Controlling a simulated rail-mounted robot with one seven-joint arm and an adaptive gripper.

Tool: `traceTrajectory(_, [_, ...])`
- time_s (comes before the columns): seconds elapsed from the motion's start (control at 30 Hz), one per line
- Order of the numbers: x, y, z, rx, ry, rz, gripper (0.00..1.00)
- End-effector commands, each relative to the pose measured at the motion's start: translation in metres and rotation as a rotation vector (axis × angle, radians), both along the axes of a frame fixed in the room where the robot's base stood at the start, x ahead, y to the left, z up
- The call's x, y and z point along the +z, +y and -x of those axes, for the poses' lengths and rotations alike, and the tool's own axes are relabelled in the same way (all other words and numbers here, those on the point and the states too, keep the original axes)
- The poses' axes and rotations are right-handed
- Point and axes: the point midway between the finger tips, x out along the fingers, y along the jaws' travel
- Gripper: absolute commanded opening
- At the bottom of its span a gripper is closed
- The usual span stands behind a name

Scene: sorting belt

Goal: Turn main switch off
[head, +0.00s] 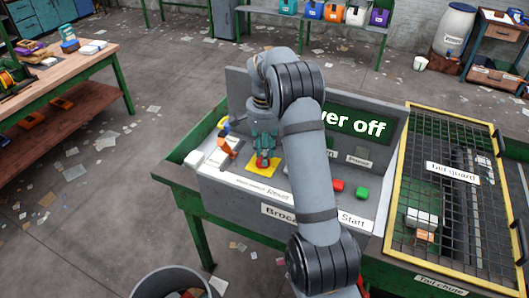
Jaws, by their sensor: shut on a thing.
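The main switch appears as a red knob (262,162) on a yellow plate (266,174), on the sloping top of the grey control console (240,192). My gripper (264,156) points down and is shut on the red knob, with its fingers hiding much of it. A dark green display (362,124) on the console's upright back reads "...ver off", its left part hidden behind my arm. The exact angle of the knob cannot be made out.
Red (338,186) and green (362,193) buttons sit right of my arm. An orange-handled item (226,148) stands left of my gripper. A yellow-framed mesh tail guard (455,140) lies right of the console. A bin (172,280) stands in front, and a workbench (85,72) at left.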

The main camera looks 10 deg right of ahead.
Motion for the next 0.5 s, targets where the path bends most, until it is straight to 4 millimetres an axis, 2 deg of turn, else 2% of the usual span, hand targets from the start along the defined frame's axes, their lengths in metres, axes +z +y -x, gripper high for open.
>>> traceTrajectory(0.5, [0.0007, -0.0002, -0.0012, 0.102, -0.003, 0.0, 0.0])
